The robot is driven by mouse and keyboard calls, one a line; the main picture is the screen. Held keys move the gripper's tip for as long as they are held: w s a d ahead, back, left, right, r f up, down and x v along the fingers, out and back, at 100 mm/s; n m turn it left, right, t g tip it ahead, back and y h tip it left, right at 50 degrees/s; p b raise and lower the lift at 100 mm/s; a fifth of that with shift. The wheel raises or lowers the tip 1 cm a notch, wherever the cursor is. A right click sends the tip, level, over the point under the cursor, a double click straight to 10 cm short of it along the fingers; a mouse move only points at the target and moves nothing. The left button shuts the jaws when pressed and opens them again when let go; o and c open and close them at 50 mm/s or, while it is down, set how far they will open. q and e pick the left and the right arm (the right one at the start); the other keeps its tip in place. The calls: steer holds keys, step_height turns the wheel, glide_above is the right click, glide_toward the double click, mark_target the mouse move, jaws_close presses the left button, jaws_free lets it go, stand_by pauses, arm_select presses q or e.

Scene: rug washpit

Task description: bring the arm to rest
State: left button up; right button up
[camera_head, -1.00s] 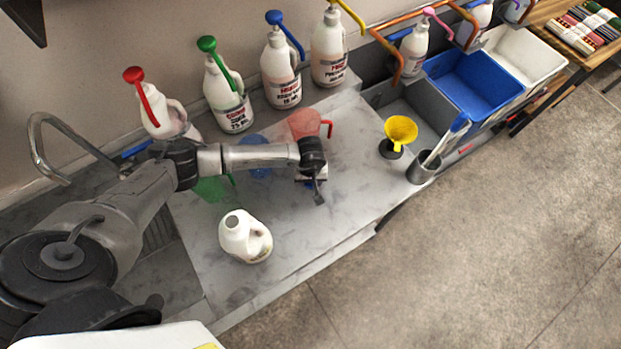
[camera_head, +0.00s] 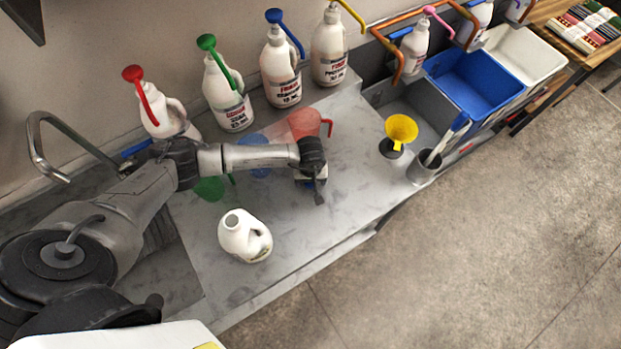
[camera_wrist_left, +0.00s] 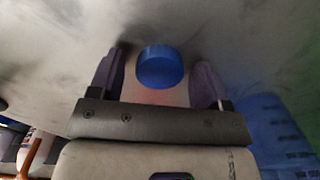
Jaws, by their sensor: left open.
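My left arm reaches in from the left over the grey counter (camera_head: 205,235). Its gripper (camera_head: 316,191) is open and points down at the counter, right of the middle. In the left wrist view, a round blue cap (camera_wrist_left: 160,66) shows between the two spread fingers, with a gap on each side. I cannot tell its height relative to the fingertips. The wrist largely hides the cap in the head view. My right gripper is not in view.
An open white jug (camera_head: 245,236) stands in front of the arm. Red (camera_head: 303,124), blue (camera_head: 254,160) and green (camera_head: 209,188) see-through measuring jugs stand close behind and beside it. Pump bottles (camera_head: 281,72) line the wall. A yellow funnel (camera_head: 401,130) is to the right.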

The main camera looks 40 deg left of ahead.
arm_select(q)
steer(key=shift+r, duration=2.9)
steer(key=shift+s, duration=0.1)
